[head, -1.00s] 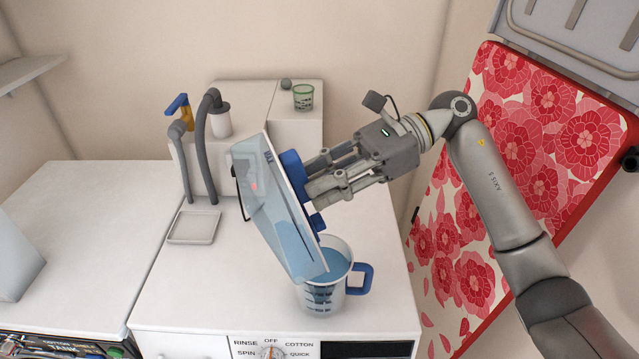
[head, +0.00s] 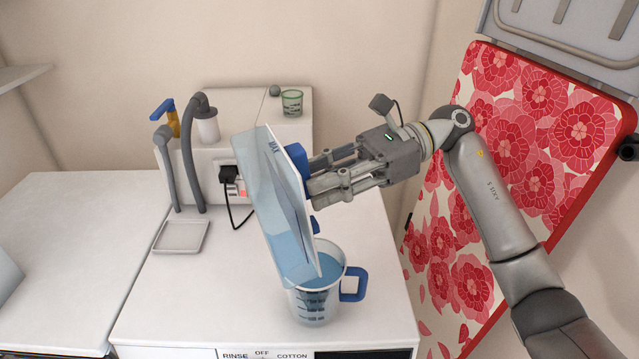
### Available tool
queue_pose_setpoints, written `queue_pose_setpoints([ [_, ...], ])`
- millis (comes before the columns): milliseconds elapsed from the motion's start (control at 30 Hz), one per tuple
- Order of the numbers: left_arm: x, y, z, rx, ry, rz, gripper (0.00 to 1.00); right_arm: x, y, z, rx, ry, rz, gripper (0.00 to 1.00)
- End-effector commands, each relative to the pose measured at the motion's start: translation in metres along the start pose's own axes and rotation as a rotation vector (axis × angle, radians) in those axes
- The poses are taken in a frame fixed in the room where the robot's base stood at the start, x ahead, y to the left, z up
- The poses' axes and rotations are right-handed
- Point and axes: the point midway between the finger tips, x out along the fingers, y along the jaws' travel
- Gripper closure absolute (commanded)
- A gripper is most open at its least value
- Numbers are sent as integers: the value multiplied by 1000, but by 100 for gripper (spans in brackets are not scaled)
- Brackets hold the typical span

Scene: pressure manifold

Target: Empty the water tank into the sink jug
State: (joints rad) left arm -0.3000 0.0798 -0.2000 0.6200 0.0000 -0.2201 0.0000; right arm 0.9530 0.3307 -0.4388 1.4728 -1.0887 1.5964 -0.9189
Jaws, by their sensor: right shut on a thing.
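The water tank (head: 272,205) is a flat, clear container with bluish water and a blue handle (head: 298,168) on its right side. My right gripper (head: 312,180) is shut on the tank, at the blue handle, and holds it steeply tilted. The tank's lower end is over the mouth of the jug. The jug (head: 316,305) is clear with dark markings and a blue handle, and stands upright on the white top. Blue water shows in it. The tank hides part of its rim. My left gripper is not in view.
A shallow tray (head: 181,236) lies left. A red floral board (head: 490,190) stands right.

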Motion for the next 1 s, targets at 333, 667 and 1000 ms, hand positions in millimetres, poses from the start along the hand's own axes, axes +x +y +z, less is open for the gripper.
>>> queue_pose_setpoints([
  [333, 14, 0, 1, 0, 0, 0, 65, -5, 0, -4, 0, -52, 0, 100],
  [667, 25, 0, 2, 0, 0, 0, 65, -10, 0, -8, 1, -102, 0, 100],
  [1000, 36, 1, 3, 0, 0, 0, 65, -16, 0, -11, 0, -154, 0, 100],
])
